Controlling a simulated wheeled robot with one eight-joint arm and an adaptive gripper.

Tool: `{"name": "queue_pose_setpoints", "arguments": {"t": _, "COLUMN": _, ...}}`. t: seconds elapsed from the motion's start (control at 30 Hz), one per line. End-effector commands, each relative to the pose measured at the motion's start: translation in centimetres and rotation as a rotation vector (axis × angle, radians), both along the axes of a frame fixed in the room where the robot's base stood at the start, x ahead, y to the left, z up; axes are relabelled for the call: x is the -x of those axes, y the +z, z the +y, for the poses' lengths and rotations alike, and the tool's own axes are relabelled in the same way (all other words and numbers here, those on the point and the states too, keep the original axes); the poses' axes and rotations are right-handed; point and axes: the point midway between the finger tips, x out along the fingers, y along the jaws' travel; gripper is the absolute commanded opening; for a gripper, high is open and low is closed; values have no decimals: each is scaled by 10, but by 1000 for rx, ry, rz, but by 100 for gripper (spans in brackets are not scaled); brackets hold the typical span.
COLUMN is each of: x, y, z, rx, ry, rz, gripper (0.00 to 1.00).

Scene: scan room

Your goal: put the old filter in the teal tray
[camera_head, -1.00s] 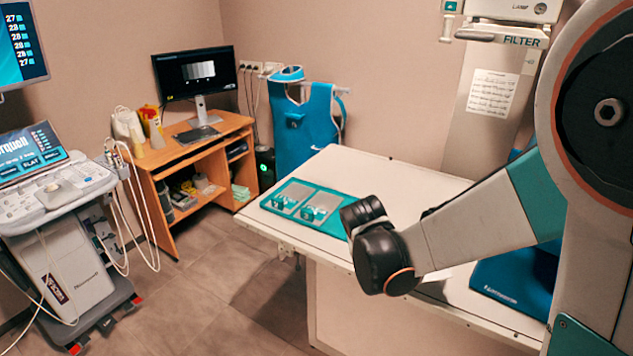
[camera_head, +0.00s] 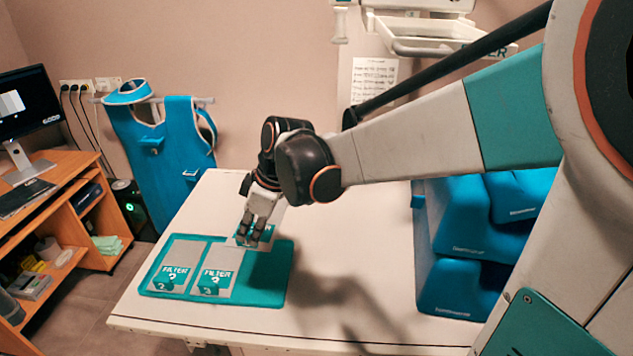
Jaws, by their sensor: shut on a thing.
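The teal tray (camera_head: 262,285) lies on the white table at its left end. Two grey filter plates, a left one (camera_head: 180,252) and a right one (camera_head: 221,254), lie side by side in its left part, each with a teal block marked FILTER. My gripper (camera_head: 250,241) points down over the tray's back edge and is shut on a third grey filter (camera_head: 277,222). The fingers hide most of this filter and its teal block. I cannot tell whether it touches the tray. The tray's right part is bare.
The white table (camera_head: 370,270) is clear right of the tray, with my arm's shadow on it. Blue cushions (camera_head: 470,245) stand at its right. A blue apron (camera_head: 165,150) hangs behind its left end. A wooden desk (camera_head: 85,215) is at far left.

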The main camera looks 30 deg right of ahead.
Motion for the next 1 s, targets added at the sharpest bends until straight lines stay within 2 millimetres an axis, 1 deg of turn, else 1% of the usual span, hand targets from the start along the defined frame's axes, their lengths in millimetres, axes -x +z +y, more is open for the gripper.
{"name": "queue_pose_setpoints", "arguments": {"t": 0.03, "x": 5, "y": 8, "z": 2, "rx": -5, "ry": 33, "rz": 7, "gripper": 0}}
{"name": "queue_pose_setpoints", "arguments": {"t": 0.1, "x": 7, "y": 13, "z": 3, "rx": -10, "ry": 70, "rz": 14, "gripper": 0}}
{"name": "queue_pose_setpoints", "arguments": {"t": 0.17, "x": 7, "y": 12, "z": 4, "rx": -12, "ry": 87, "rz": 16, "gripper": 0}}
{"name": "queue_pose_setpoints", "arguments": {"t": 0.23, "x": 8, "y": 3, "z": 4, "rx": -12, "ry": 97, "rz": 18, "gripper": 0}}
{"name": "queue_pose_setpoints", "arguments": {"t": 0.27, "x": 8, "y": -2, "z": 4, "rx": -11, "ry": 98, "rz": 18, "gripper": 0}}
{"name": "queue_pose_setpoints", "arguments": {"t": 0.7, "x": 7, "y": -110, "z": 4, "rx": -11, "ry": 95, "rz": 18, "gripper": 0}}
{"name": "queue_pose_setpoints", "arguments": {"t": 0.83, "x": 6, "y": -131, "z": 4, "rx": -12, "ry": 94, "rz": 18, "gripper": 0}}
{"name": "queue_pose_setpoints", "arguments": {"t": 0.9, "x": 6, "y": -138, "z": 4, "rx": -12, "ry": 94, "rz": 18, "gripper": 0}}
{"name": "queue_pose_setpoints", "arguments": {"t": 1.0, "x": 6, "y": -142, "z": 4, "rx": -11, "ry": 94, "rz": 17, "gripper": 0}}
